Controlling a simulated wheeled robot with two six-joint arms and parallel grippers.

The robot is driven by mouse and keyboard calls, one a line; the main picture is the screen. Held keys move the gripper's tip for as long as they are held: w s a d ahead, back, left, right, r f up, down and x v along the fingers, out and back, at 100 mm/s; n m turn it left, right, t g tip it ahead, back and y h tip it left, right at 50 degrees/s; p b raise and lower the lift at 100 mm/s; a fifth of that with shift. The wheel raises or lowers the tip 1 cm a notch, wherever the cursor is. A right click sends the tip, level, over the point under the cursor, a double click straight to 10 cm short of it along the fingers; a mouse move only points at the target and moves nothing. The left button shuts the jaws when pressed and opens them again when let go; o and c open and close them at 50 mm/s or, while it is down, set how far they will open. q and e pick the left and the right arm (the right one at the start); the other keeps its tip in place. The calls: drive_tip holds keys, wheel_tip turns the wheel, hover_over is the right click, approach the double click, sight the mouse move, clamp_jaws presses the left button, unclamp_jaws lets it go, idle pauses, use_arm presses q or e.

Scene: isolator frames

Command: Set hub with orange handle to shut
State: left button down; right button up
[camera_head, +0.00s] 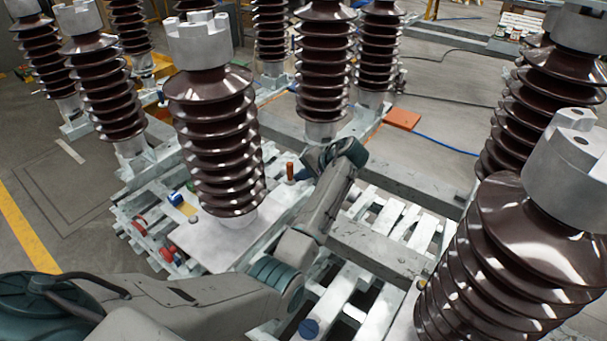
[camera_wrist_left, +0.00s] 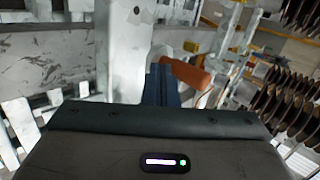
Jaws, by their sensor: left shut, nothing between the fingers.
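The orange handle (camera_head: 290,172) is a short upright peg on the pale metal frame, just right of the large brown insulator in the head view. In the left wrist view the orange handle (camera_wrist_left: 190,76) lies just beyond and right of my fingertips, beside a pale rounded part (camera_wrist_left: 160,53) that may be its hub. My left gripper (camera_head: 306,172) is beside the handle's right side, partly hidden by my wrist. Its dark fingers (camera_wrist_left: 161,82) are shut and empty. I cannot tell whether they touch the handle. My right gripper is not in view.
A tall ribbed insulator (camera_head: 215,130) stands close left of the handle, with others behind and at right. An orange block (camera_head: 402,118) lies farther back.

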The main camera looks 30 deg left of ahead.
sight(291, 170)
use_arm(q)
drive_tip(key=a+p, duration=0.1)
drive_tip(key=a+m+t+p, duration=0.1)
drive_tip(key=a+r+m+t+p, duration=0.1)
drive_tip(key=p, duration=0.1)
drive_tip(key=shift+s+a, duration=0.3)
drive_tip(key=a, duration=0.3)
drive_tip(key=a+f, duration=0.1)
drive_tip(key=a, duration=0.1)
drive_tip(key=shift+w+p, duration=0.25)
drive_tip(key=shift+p, duration=0.1)
